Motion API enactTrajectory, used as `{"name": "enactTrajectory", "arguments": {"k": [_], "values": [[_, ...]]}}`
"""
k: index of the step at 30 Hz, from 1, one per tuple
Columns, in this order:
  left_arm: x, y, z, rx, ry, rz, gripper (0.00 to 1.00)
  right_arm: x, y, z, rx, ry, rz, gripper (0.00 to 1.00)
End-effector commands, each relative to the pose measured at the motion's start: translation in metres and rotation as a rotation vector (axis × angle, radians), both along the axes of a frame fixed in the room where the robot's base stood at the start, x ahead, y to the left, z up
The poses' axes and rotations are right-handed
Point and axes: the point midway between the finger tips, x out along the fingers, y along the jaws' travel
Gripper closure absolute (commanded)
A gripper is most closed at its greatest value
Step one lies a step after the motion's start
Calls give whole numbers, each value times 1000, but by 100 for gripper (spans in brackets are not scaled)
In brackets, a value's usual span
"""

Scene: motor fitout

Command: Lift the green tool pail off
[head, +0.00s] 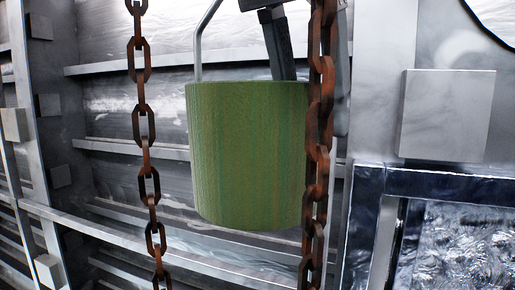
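The green pail (246,155) hangs upright in the middle of the head view. Its thin grey handle (205,35) rises from the left rim and leaves the top of the picture. A dark grey piece that looks like part of my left gripper (278,45) comes down from the top edge, at or behind the pail's rim. Its fingertips are not clearly seen, so I cannot tell whether it is open or shut, or whether it touches the pail. What the handle hangs from is out of view. My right gripper is not in view.
A rusty chain (146,140) hangs left of the pail. Another rusty chain (316,150) hangs in front of its right edge. Behind is a ribbed metal wall (115,105). At right are a square grey plate (446,115) and a dark-framed opening (460,240).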

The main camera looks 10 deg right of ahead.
Motion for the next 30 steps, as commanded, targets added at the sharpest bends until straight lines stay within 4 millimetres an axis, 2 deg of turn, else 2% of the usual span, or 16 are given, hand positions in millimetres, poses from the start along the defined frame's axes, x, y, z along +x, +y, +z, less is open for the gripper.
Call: {"name": "enactTrajectory", "arguments": {"k": [4,12,23,30], "values": [[5,-5,-16,1,1,0,60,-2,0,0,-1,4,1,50],[5,-6,-19,-1,0,1,60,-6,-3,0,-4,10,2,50],[5,-6,-19,-1,-1,0,100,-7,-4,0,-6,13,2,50],[5,-6,-19,0,0,0,100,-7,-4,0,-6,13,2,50]]}}
